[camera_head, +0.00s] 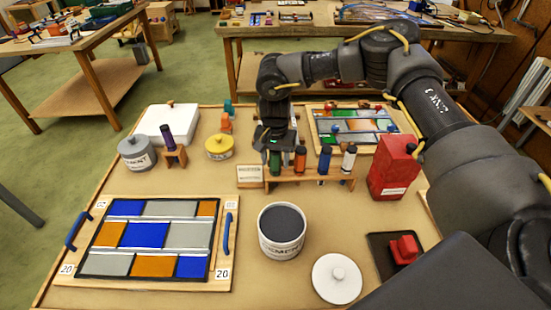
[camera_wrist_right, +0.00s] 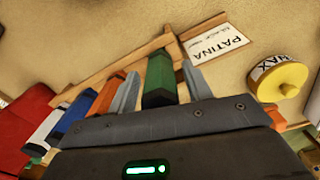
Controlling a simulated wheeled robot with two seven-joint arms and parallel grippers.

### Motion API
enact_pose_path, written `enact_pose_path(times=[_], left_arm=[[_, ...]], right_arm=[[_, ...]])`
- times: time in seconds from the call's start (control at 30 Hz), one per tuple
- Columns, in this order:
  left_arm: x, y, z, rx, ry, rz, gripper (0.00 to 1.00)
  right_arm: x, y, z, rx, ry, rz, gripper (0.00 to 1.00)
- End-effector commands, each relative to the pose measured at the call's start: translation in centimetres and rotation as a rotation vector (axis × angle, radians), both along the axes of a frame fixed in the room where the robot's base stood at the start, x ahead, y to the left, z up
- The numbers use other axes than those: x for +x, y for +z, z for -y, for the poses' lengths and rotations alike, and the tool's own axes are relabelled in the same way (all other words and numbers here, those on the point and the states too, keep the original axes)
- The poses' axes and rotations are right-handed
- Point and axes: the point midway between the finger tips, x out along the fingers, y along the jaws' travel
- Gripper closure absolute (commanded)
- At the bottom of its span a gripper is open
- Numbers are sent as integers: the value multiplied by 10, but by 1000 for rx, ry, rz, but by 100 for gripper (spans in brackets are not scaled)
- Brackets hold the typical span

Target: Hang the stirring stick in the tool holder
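The wooden tool holder (camera_head: 315,178) stands in the middle of the table with several coloured handles in a row. The green-handled stick (camera_head: 275,162), which looks like the stirring stick, is upright at the left end of this row. My right gripper (camera_head: 274,145) is just above and behind it. In the right wrist view, the green handle (camera_wrist_right: 158,82) lies between the two grey fingers, with a narrow gap on each side, so the gripper looks open around it. The stick's lower end is hidden. My left gripper is not in view.
Beside the green handle are orange (camera_head: 300,159), blue (camera_head: 324,160) and white (camera_head: 349,158) handles. A red can (camera_head: 392,168) stands right of the holder. A cement pot (camera_head: 282,232) and a white lid (camera_head: 337,279) are in front. The leaded panel (camera_head: 150,238) lies front left.

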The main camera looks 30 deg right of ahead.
Motion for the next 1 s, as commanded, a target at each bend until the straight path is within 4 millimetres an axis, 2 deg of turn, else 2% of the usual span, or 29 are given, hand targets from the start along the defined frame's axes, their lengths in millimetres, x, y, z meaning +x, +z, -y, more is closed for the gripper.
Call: enact_pose_path(times=[0.3, 0.43, 0.8, 1.0], left_arm=[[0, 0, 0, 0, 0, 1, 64], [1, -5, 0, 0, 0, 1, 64], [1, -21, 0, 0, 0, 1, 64], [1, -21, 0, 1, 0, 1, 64]], right_arm=[[0, 1, 0, 0, 0, 0, 44], [1, 10, 0, 2, 0, 1, 44], [1, 80, 0, 0, 1, 4, 44], [0, 104, 0, -1, 0, 1, 44]])
